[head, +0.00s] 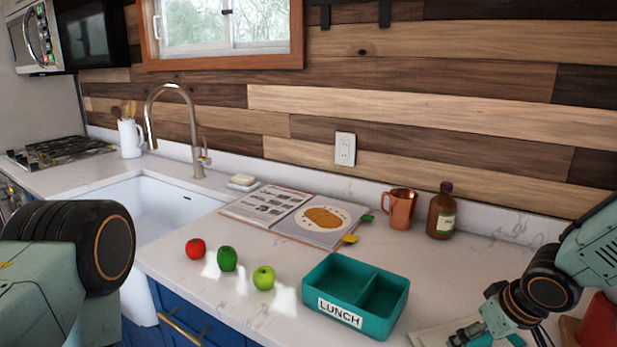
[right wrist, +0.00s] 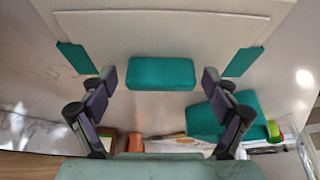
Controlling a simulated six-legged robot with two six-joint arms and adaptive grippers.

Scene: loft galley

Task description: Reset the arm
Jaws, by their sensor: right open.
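My right arm comes in from the right edge of the head view, and its gripper (head: 485,333) is low over the counter, near the bottom edge and right of the lunch box. In the right wrist view the right gripper (right wrist: 160,61) has its fingers spread wide, with nothing held. A teal block (right wrist: 160,74) shows between the fingers, over a pale flat board (right wrist: 160,28). I cannot tell its height below the fingers. A thick link of my left arm fills the lower left of the head view, and the left gripper is outside the picture.
The teal lunch box (head: 327,317) stands left of the right gripper. A tomato (head: 195,248), a green pepper (head: 228,259) and a green apple (head: 264,277) lie left of it. Behind are an open book (head: 280,205), a copper mug (head: 399,212) and a brown bottle (head: 440,215). A red object (head: 602,322) is at far right.

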